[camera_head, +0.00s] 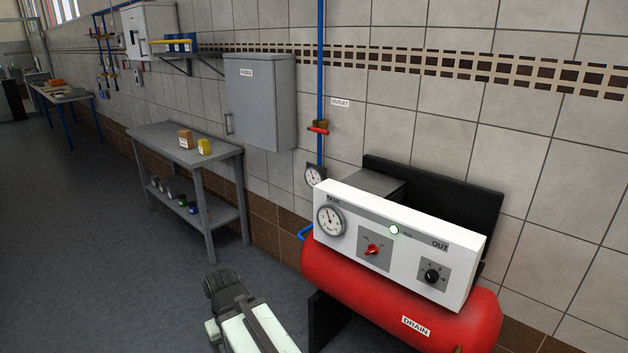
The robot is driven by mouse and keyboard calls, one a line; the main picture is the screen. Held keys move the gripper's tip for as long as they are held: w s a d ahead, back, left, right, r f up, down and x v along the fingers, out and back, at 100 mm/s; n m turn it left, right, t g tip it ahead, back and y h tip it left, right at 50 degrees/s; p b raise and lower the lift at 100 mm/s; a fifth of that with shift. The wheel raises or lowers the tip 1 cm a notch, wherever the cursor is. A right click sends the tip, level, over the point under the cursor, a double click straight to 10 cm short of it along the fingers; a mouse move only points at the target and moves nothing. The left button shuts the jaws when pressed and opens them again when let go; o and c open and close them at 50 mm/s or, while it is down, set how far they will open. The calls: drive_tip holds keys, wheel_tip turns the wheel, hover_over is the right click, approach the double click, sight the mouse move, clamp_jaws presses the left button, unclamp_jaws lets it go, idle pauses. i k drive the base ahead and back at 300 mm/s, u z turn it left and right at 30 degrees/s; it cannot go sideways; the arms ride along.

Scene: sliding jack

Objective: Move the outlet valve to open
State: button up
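The outlet valve (318,127) is on a vertical blue pipe (320,55) on the tiled wall, right of the grey cabinet. It has a small brassy body and a red handle that lies roughly level, across the pipe. A white OUTLET label (340,102) is on the wall to its right. Part of my arm, pale with dark pieces, shows at the bottom edge. The dark piece at its upper end seems to be my gripper (225,284); its fingers cannot be made out. It is well below and left of the valve, far from touching it.
A red compressor tank (345,268) with a white control panel (400,243) stands below and right of the valve. A gauge (315,174) hangs under the valve. A grey cabinet (259,100) and a grey table (180,141) are left. Open floor lies at left.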

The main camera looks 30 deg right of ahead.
sight(313, 128)
drive_tip(key=k, duration=0.55)
drive_tip(key=z, duration=0.45)
drive_tip(key=i, duration=1.05)
drive_tip(key=z, duration=0.35)
drive_tip(key=i, duration=1.1)
drive_tip(key=u, duration=0.75)
drive_tip(key=k, duration=0.75)
drive_tip(key=u, duration=0.05)
drive_tip(key=i, duration=0.7)
